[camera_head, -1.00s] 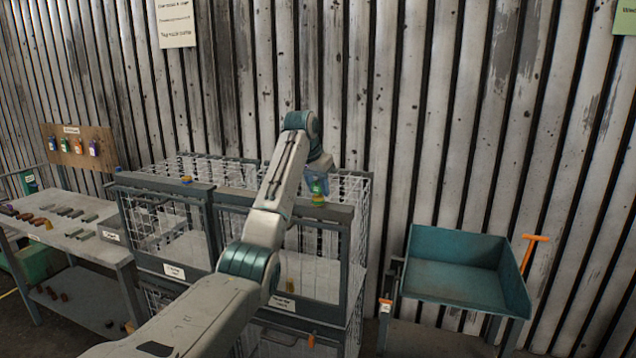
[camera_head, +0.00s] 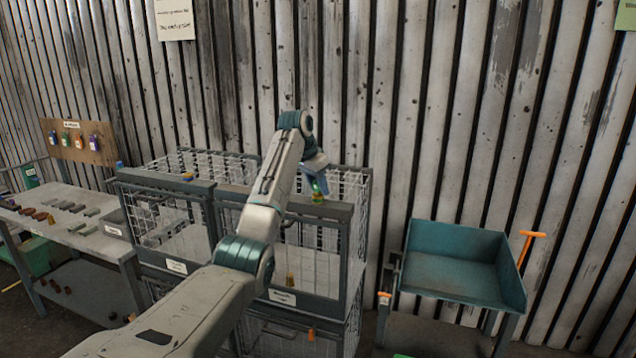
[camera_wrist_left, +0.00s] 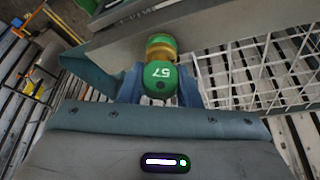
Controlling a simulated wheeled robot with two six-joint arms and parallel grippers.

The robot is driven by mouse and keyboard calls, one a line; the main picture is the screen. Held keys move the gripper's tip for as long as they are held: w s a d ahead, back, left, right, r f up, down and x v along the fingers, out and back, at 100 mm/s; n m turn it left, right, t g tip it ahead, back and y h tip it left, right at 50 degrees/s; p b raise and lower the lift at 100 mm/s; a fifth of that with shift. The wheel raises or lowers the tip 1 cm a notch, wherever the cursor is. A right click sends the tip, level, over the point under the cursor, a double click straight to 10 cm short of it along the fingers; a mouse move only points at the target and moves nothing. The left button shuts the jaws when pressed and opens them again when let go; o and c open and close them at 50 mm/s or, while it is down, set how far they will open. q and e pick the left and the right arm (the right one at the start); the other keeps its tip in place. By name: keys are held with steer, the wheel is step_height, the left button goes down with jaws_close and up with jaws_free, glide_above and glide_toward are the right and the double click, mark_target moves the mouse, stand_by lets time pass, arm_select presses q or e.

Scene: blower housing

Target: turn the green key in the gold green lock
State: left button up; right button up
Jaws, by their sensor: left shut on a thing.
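The green key (camera_wrist_left: 160,76) has a round green head marked 57 and shows large in the left wrist view. It also shows as a small green piece in the head view (camera_head: 319,185). The gold lock (camera_wrist_left: 160,48) is just beyond the key head, on the top front bar of the right-hand cage; in the head view it is a small gold spot (camera_head: 317,197). My left gripper (camera_head: 316,180) is shut on the key, with blue fingers on both sides of its head. The key's shaft is hidden behind its head. My right gripper is not in view.
The wire cage (camera_head: 362,215) stands under my left arm. Another lock (camera_head: 187,177) sits on the left-hand cage's top bar. A bench (camera_head: 100,243) with small parts is at left, a pegboard (camera_head: 95,150) with keys behind it. A teal tray (camera_head: 455,280) stands at right.

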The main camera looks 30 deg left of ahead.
arm_select(q)
steer(key=shift+r+m+g+h+p, duration=0.15)
steer(key=shift+m+g+h+p, duration=0.25)
steer(key=shift+m+p, duration=1.15)
steer(key=shift+m+h, duration=0.3)
steer(key=shift+m, duration=0.25)
steer(key=m+g+h, duration=0.1)
steer(key=m, duration=0.3)
steer(key=shift+m, duration=0.4)
steer(key=o, duration=1.1)
steer(key=shift+c, duration=0.2)
